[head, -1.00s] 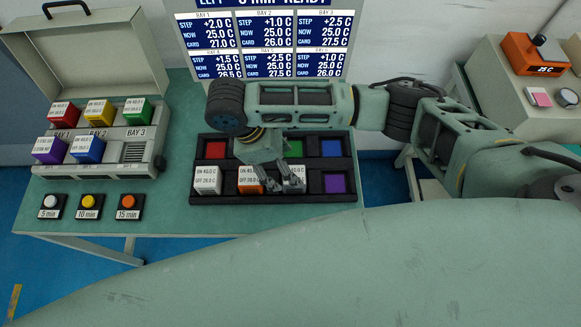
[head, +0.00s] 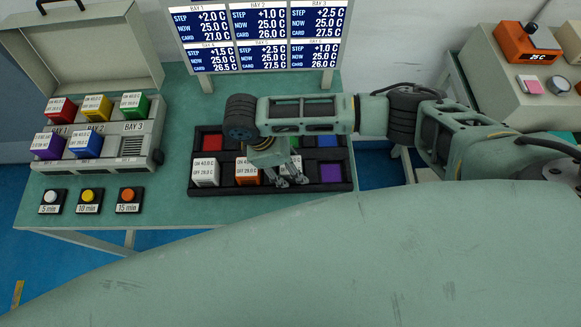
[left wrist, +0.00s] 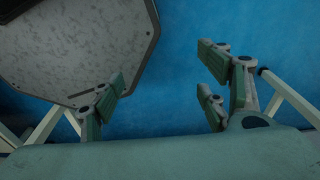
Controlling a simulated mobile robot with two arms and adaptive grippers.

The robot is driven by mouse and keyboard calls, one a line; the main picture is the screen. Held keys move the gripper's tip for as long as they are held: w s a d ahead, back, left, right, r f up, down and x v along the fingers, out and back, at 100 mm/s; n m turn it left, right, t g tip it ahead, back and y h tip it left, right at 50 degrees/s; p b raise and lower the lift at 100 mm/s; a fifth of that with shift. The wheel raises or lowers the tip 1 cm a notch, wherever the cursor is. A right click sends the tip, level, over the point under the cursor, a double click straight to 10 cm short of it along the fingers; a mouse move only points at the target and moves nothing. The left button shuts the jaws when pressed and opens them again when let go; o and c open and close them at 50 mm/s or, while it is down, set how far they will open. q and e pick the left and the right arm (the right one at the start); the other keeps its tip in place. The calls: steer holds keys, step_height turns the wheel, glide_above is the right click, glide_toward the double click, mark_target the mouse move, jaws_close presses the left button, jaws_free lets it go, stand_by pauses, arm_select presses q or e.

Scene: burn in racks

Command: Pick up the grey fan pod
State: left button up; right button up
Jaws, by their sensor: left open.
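The grey fan pod (head: 296,163) sits in the front row of the dark tray (head: 268,189), between the orange pod (head: 246,173) and the purple cell. My right gripper (head: 291,180) is right over it and hides most of it. Its fingers point down at the pod's near side. Whether they are spread or closed on the pod cannot be told. My left gripper (left wrist: 162,78) shows only in the left wrist view, open and empty, with blue floor behind it.
A white pod (head: 205,173) stands at the tray's left. A rack (head: 140,163) holding several coloured pods is at the table's left, with three timer buttons (head: 89,200) before it. A display board (head: 262,50) stands behind the tray. Green table is bare between rack and tray.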

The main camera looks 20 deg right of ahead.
mark_target(299, 168)
steer(key=c, duration=0.9)
arm_select(q)
steer(key=shift+s, duration=0.65)
arm_select(e)
steer(key=shift+r, duration=0.5)
step_height(299, 168, up, 3)
steer(key=shift+f+b, duration=0.2)
steer(key=shift+b, duration=0.25)
steer(key=shift+s+a+r, duration=0.1)
steer(key=shift+s+r, duration=0.5)
steer(key=shift+r, duration=0.05)
arm_select(q)
steer(key=shift+w+r+p, duration=0.25)
steer(key=shift+r+p, duration=0.35)
steer(key=shift+p, duration=0.45)
arm_select(e)
steer(key=s+r, duration=0.2)
steer(key=s, duration=0.1)
steer(key=s+a+r, duration=0.1)
steer(key=s+r, duration=0.1)
steer(key=s, duration=0.2)
steer(key=s+r, duration=0.2)
steer(key=s, duration=0.1)
steer(key=shift+s+a, duration=0.15)
steer(key=shift+s, duration=0.1)
